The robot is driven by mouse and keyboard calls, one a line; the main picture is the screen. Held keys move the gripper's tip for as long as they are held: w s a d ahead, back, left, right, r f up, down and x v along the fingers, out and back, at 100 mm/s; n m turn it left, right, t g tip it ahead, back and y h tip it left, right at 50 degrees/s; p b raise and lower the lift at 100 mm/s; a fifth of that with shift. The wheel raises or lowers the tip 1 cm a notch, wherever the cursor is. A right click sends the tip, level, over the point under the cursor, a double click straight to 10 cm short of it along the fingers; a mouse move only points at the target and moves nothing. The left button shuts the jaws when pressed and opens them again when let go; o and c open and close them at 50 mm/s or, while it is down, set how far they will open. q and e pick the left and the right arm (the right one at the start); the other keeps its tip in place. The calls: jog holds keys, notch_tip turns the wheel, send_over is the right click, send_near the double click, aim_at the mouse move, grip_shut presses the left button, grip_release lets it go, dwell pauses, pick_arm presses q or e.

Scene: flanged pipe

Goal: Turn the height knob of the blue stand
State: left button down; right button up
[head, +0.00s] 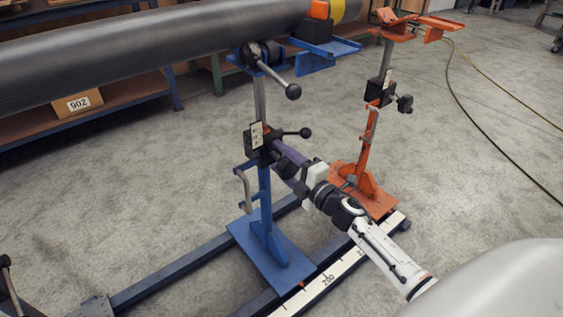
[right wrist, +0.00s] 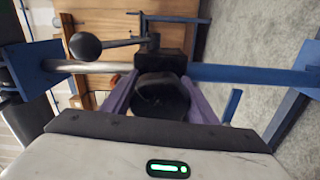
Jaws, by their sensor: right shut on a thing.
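The blue stand (head: 265,195) stands upright on its blue base plate, with a black clamp block (head: 256,139) partway up its post. In the right wrist view, the round black height knob (right wrist: 161,97) faces me in front of the block, between two purple fingers. My right gripper (head: 275,147) reaches the block from the lower right and is shut on the knob; it also shows in the right wrist view (right wrist: 157,105). In the head view the fingers mostly hide the knob. My left gripper is not in view.
A ball-ended lever (head: 304,132) sticks out just above my right gripper. Another lever (head: 292,91) hangs higher. A large grey pipe (head: 150,48) lies across the top. An orange stand (head: 367,140) stands behind to the right. Blue floor rails (head: 180,278) run below.

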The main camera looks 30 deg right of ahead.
aim_at(293, 169)
jog(key=n+b, duration=0.1)
jog(key=n, duration=0.5)
jog(key=shift+n+b, duration=0.3)
dwell(0.4)
jog(key=o, duration=1)
jog(key=shift+o, duration=0.2)
jog(key=shift+s, duration=0.1)
jog(key=s, duration=0.6)
jog(key=s+p, duration=0.1)
jog(key=s, duration=0.3)
jog(key=shift+d, duration=0.4)
